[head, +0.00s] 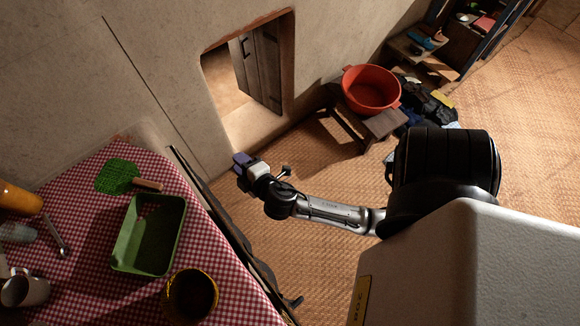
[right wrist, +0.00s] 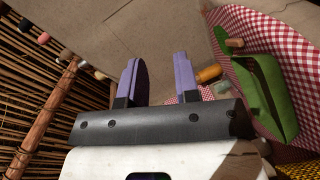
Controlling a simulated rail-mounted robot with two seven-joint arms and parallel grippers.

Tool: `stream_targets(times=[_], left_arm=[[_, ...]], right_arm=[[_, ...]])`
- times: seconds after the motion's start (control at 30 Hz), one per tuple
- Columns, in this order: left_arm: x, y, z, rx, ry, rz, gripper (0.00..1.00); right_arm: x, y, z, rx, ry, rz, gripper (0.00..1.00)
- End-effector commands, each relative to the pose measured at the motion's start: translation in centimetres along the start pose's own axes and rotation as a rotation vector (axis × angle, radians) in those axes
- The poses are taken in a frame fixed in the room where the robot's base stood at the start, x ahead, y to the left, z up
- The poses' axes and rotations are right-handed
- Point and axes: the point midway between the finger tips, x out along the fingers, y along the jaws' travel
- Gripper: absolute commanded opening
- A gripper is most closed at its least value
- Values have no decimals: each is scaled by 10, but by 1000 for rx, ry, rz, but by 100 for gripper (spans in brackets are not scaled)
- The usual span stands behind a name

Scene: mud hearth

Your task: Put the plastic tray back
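A green plastic tray (head: 150,234), rectangular and seemingly empty, lies on a table (head: 220,250) with a red-and-white checked cloth. In the right wrist view the tray (right wrist: 264,92) shows at the right, beyond the fingers. My right gripper (head: 241,160) is past the table's right edge, to the upper right of the tray and apart from it. In the right wrist view its two purple fingers (right wrist: 157,76) stand wide apart with nothing between them. My left gripper is in neither view.
Around the tray are a green mesh piece (head: 118,176) with a wooden handle, a yellow-rimmed bowl (head: 191,294), an orange bottle (head: 19,199), a glass (head: 18,233) and a mug (head: 26,290). A red basin (head: 371,90) stands by the wall. Floor right of the table is open.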

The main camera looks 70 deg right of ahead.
Motion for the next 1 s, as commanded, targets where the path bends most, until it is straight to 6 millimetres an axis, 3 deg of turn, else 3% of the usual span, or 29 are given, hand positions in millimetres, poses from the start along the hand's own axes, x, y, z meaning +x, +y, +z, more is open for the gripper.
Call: stream_targets(times=[0.1,0.2,0.4,0.5,0.7,1.0], left_arm=[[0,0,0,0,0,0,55],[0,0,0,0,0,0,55],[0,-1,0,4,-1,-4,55],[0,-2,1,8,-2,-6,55],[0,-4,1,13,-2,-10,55],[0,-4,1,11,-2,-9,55]], right_arm=[[-39,-26,20,271,-166,-245,29],[-77,-49,26,434,-287,-462,29],[-149,-77,23,589,-454,-820,29],[-173,-82,20,614,-498,-932,29],[-193,-84,18,626,-534,-1021,29],[-193,-84,18,626,-534,-1023,29]])
